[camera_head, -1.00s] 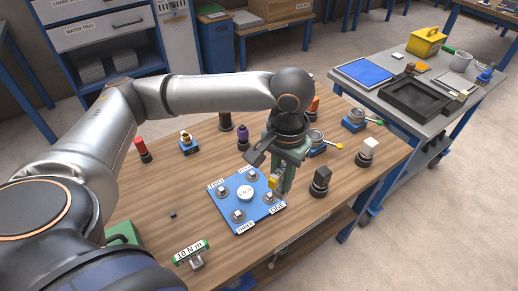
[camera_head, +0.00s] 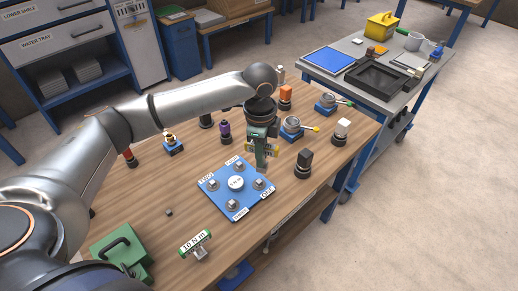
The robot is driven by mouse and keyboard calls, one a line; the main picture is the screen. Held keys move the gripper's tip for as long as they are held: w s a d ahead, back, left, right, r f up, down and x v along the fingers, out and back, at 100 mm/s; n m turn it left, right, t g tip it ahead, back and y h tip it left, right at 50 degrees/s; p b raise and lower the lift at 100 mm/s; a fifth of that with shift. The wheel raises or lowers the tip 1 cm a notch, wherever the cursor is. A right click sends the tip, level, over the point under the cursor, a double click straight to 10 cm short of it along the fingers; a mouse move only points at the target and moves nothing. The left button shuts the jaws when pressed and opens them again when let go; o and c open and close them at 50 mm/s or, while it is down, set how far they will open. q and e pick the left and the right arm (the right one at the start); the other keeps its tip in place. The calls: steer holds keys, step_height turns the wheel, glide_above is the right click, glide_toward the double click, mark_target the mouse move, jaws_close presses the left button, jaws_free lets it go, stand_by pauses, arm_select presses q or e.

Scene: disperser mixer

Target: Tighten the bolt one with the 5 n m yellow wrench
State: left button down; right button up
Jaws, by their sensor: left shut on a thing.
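The blue plate (camera_head: 222,200) lies on the wooden table with a white round centre piece and labelled bolts around it. Bolt one (camera_head: 258,184) stands at its right corner beside the "ONE" label. My left gripper (camera_head: 262,165) points down behind and above bolt one, shut on the yellow wrench (camera_head: 275,153). Yellow parts show on both sides of the fingers, which hide most of the wrench. The wrench looks clear of the bolt. My right gripper is not in view.
A green-and-white "10 N m" wrench (camera_head: 195,243) lies at the front, near a green box (camera_head: 122,250). A black-topped piece (camera_head: 304,160) and a round metal fixture (camera_head: 291,125) stand right of my gripper. A grey side table (camera_head: 337,72) holds trays.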

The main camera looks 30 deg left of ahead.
arm_select(q)
steer(key=m, duration=0.1)
steer(key=w+f+m, duration=0.1)
steer(key=m, duration=0.1)
steer(key=shift+w+a, duration=0.15)
steer(key=shift+a, duration=0.25)
steer(key=shift+w+a+f+m+p, duration=0.2)
steer(key=shift+w+a+f+m, duration=0.1)
steer(key=shift+m, duration=0.45)
steer(key=shift+w+a+f+m+p, duration=0.2)
steer(key=shift+f+m, duration=0.1)
steer(key=shift+m, duration=0.45)
steer(key=shift+f, duration=0.1)
steer(key=shift+f+b, duration=1.05)
steer(key=shift+f, duration=1.75)
steer(key=shift+p, duration=0.55)
steer(key=shift+p, duration=0.45)
